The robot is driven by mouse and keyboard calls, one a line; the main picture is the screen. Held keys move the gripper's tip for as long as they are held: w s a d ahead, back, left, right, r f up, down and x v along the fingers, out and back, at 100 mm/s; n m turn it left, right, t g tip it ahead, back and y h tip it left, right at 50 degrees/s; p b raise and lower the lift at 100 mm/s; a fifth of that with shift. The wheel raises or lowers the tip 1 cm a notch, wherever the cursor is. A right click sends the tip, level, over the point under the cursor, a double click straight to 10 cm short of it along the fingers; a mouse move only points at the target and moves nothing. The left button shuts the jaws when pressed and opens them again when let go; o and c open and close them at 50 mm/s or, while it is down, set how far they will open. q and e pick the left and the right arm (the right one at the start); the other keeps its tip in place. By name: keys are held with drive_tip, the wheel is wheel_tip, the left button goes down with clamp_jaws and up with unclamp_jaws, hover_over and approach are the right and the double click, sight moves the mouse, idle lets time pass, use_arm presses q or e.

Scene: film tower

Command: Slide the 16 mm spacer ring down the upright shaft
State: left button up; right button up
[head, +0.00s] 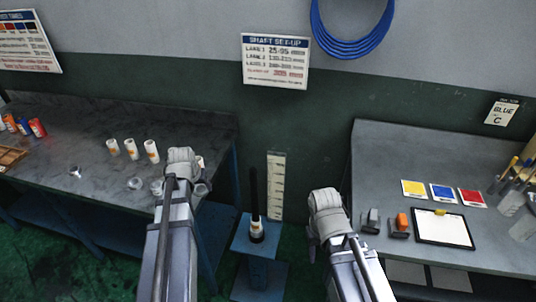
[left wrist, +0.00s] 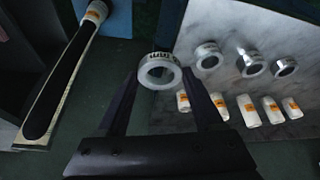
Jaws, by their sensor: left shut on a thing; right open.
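My left gripper (head: 184,158) is over the right end of the left bench. In the left wrist view, its two fingers (left wrist: 160,76) are shut on a white ring (left wrist: 143,76) with dark lettering too small to read surely. The head view hides this ring behind the gripper. The black upright shaft (head: 254,190) stands on a blue pedestal (head: 264,248), with a pale ring or collar with an orange mark (head: 256,234) at its foot. The shaft also shows at the left of the left wrist view (left wrist: 58,85), apart from the held ring. My right gripper (head: 325,202) is open, right of the shaft.
The left bench (head: 100,120) carries several loose rings (left wrist: 250,64) and several white cylinders with orange labels (left wrist: 248,110). A pale scale strip (head: 276,185) stands behind the shaft. The right bench (head: 400,155) holds coloured cards, a clipboard (head: 441,228) and small blocks.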

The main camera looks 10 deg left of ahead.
use_arm(q)
drive_tip(key=w+d+r+m+p, duration=0.1)
drive_tip(key=w+d+r+p, duration=0.2)
drive_tip(key=d+r+p, duration=0.3)
wheel_tip(320, 180, up, 7)
drive_tip(key=m+h+p, duration=0.1)
drive_tip(key=m+p, duration=0.2)
drive_tip(key=p, duration=0.4)
hover_over(252, 171)
drive_tip(key=shift+a+f, duration=0.15)
drive_tip(key=shift+a, duration=0.25)
drive_tip(key=shift+w+d+h, duration=0.1)
drive_tip(key=shift+d+h, duration=0.2)
drive_tip(key=shift+d, duration=0.15)
drive_tip(key=shift+f+b, duration=0.15)
drive_tip(key=shift+b, duration=0.3)
drive_tip(key=shift+f+b, duration=4.5)
drive_tip(key=shift+f, duration=0.05)
drive_tip(key=o, duration=1.4)
drive_tip(key=shift+r, duration=0.1)
